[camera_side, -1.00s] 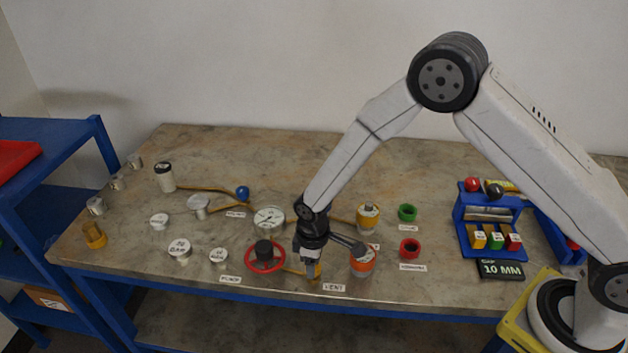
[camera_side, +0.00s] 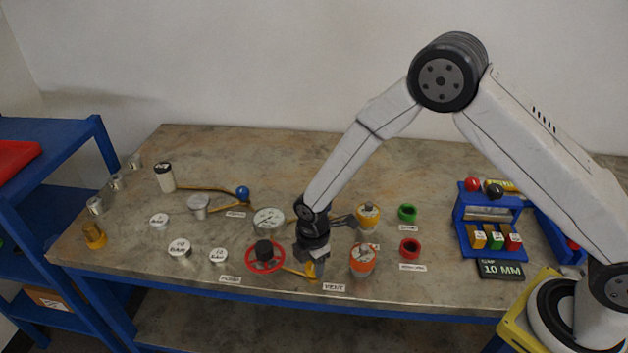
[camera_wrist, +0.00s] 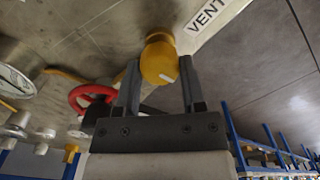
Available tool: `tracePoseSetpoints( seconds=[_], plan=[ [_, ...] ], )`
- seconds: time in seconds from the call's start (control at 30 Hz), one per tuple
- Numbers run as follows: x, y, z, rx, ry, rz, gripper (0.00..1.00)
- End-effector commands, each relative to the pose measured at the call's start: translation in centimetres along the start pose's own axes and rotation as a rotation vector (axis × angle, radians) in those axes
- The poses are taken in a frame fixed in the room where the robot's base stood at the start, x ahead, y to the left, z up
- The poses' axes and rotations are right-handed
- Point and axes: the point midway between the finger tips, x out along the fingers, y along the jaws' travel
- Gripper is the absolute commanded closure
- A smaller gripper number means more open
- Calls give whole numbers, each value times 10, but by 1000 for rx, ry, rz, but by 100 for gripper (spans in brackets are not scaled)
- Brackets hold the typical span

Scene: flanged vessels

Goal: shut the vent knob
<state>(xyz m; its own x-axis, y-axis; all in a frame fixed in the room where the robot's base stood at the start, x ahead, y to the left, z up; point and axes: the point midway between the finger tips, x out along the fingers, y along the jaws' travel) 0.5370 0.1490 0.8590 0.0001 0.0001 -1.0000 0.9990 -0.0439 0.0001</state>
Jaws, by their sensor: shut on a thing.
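The vent knob (camera_wrist: 159,60) is a yellow knob with a white mark on its face, held between the two fingers in the wrist view. In the side view only a bit of yellow (camera_side: 319,268) shows at my gripper (camera_side: 312,266), which hides most of it. My gripper (camera_wrist: 160,85) is shut on the knob, one finger on each side. A white label reading VENT (camera_side: 333,287) lies on the table just right of the knob; it also shows in the wrist view (camera_wrist: 207,17).
A red handwheel (camera_side: 265,256) stands close to the left of my gripper, with a dial gauge (camera_side: 269,220) behind it. An orange-and-white vessel (camera_side: 362,261) stands close on the right. The table's front edge is just below the knob.

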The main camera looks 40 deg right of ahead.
Motion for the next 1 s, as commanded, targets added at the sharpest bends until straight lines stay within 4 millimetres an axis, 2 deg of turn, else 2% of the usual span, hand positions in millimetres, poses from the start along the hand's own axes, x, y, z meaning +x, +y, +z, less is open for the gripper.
tracePoseSetpoints(
  seconds=[0.6, 0.63, 0.7, 0.73, 1.0],
  plan=[
    [0, 0, 1, -61, -2, -2, 100],
    [0, 0, 1, -61, -2, -2, 42],
    [0, 0, 1, -61, -1, -2, 20],
    [0, 0, 1, -60, -1, -2, 13],
    [0, 0, 0, -59, 0, 0, 13]
  ],
)
